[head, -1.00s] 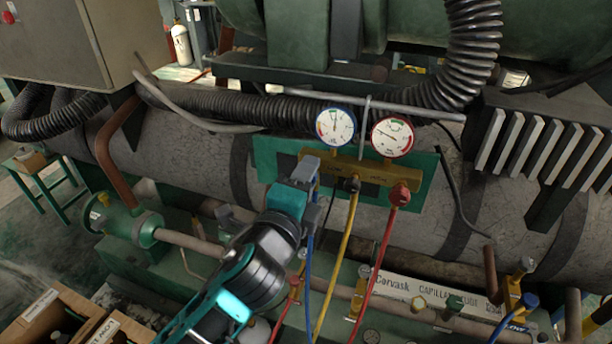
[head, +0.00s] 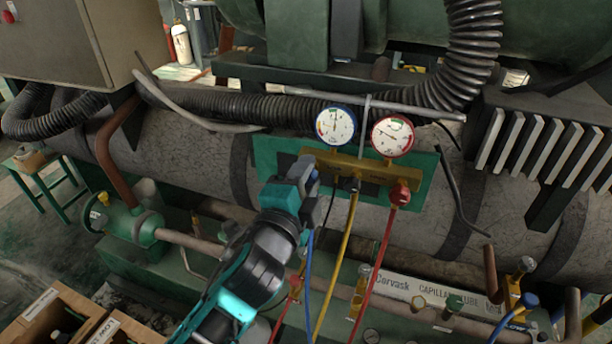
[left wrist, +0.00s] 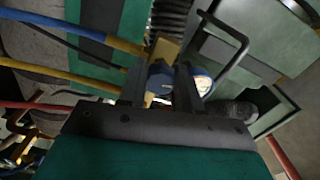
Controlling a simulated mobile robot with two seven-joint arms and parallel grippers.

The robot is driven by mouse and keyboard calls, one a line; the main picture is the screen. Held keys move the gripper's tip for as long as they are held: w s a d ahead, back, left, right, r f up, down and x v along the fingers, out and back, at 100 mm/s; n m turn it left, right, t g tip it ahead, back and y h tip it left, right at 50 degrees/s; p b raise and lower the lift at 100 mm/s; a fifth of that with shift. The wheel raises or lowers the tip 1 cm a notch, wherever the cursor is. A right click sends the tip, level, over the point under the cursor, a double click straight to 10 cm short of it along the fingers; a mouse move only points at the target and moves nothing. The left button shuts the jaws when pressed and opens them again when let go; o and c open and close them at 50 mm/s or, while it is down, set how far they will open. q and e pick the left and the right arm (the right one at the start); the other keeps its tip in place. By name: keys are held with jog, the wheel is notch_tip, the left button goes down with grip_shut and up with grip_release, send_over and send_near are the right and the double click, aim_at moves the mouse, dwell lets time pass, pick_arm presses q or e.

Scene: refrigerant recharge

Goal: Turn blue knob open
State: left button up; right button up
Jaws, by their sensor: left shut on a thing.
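The brass gauge manifold (head: 358,170) sits on a green plate (head: 264,152), with a blue-rimmed gauge (head: 336,124) and a red-rimmed gauge (head: 392,137) above it. My left gripper (head: 306,180) is at the manifold's left end, where it hides the blue knob in the head view. In the left wrist view the blue knob (left wrist: 160,80) shows between the fingers of my left gripper (left wrist: 172,88), which is shut on it. A red knob (head: 400,194) is at the manifold's right end. My right gripper is not in view.
A blue hose (head: 307,270), a yellow hose (head: 336,265) and a red hose (head: 375,270) hang from the manifold, close to my left arm. A large grey pipe (head: 440,200) runs behind. Cardboard boxes (head: 60,310) stand at the lower left.

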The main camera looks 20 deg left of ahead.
pick_arm(q)
jog(key=o, duration=1)
jog(key=shift+o, duration=0.2)
jog(key=shift+s, duration=0.15)
jog(key=s+b, duration=0.1)
jog(key=s, duration=0.6)
jog(key=shift+s, duration=0.15)
jog(key=shift+a, duration=0.15)
jog(key=s+a+f+n+g, duration=0.1)
jog(key=s+f+n+g, duration=0.1)
jog(key=f, duration=0.7)
jog(key=s+a+f+n+g+h, duration=0.1)
jog(key=s+f+n, duration=0.3)
jog(key=f, duration=0.5)
jog(key=s+a+f+n+g, duration=0.1)
jog(key=s+f+n+g, duration=0.2)
jog(key=f+n, duration=0.4)
notch_tip(320, 180, down, 2)
jog(key=shift+a+f+g, duration=0.1)
jog(key=shift+a+g, duration=0.15)
jog(key=shift+g, duration=0.35)
